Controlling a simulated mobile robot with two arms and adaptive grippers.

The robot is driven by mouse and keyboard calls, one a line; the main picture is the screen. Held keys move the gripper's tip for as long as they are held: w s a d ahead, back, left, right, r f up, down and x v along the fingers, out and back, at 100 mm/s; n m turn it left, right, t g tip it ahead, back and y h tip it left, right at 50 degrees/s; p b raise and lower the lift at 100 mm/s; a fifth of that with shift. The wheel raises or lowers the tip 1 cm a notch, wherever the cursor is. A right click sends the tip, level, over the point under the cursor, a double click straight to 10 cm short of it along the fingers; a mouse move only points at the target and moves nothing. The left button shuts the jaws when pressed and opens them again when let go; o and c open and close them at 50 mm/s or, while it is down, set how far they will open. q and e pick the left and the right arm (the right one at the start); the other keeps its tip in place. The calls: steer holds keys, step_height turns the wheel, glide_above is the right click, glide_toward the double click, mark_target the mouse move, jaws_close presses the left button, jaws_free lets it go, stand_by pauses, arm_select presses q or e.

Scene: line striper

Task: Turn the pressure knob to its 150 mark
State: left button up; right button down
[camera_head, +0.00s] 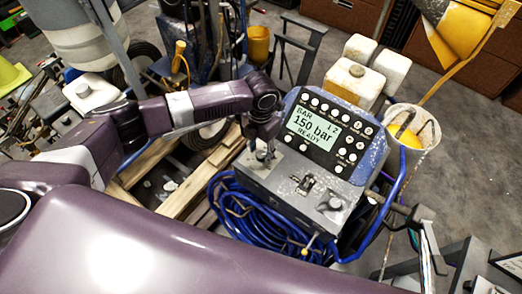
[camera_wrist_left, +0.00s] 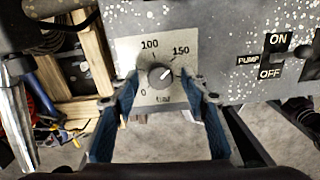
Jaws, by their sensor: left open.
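The pressure knob (camera_wrist_left: 160,75) is round and grey with a white pointer line, on a pale dial plate (camera_wrist_left: 128,48) marked 0, 100 and 150. Its pointer leans up and right, roughly towards the 150 mark. My left gripper (camera_wrist_left: 160,79) is open, with one blue-grey finger on each side of the knob and gaps showing between. In the head view my left gripper (camera_head: 263,152) is over the left end of the control box, where it hides the knob. The display (camera_head: 313,129) reads "150 bar" and "READY". My right gripper is not in view.
The pump switch (camera_wrist_left: 277,54), labelled ON and OFF, is right of the dial; it also shows in the head view (camera_head: 306,184). A coiled blue hose (camera_head: 251,218) hangs at the box's front. A white bucket (camera_head: 412,125) and pale jugs (camera_head: 353,80) stand behind.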

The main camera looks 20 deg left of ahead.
mark_target(261, 154)
arm_select(q)
step_height(261, 154, up, 12)
steer(key=shift+f, duration=0.25)
stand_by(0.5)
